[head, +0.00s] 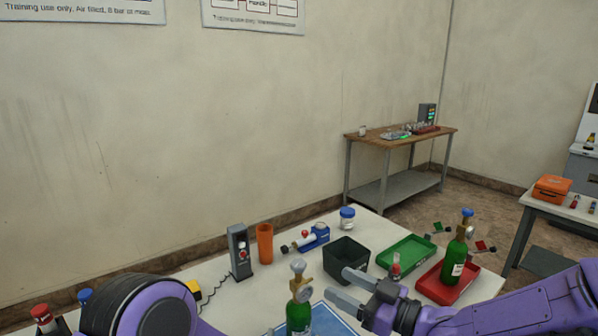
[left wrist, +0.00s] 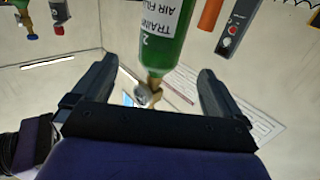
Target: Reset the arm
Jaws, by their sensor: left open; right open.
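My left gripper (left wrist: 156,72) is open in the left wrist view. A green bottle (head: 298,320) with a gauge stands at a blue mat (head: 335,322). My right gripper (head: 346,288) is open and empty, in front of the black bin (head: 347,254).
A green tray (head: 407,250) and a red tray (head: 432,288) lie at right; a second green bottle (head: 456,262) stands at the red one. An orange cup (head: 265,244), grey device (head: 239,250) and blue-capped jar (head: 347,218) stand behind. A wooden side table (head: 400,136) is farther off.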

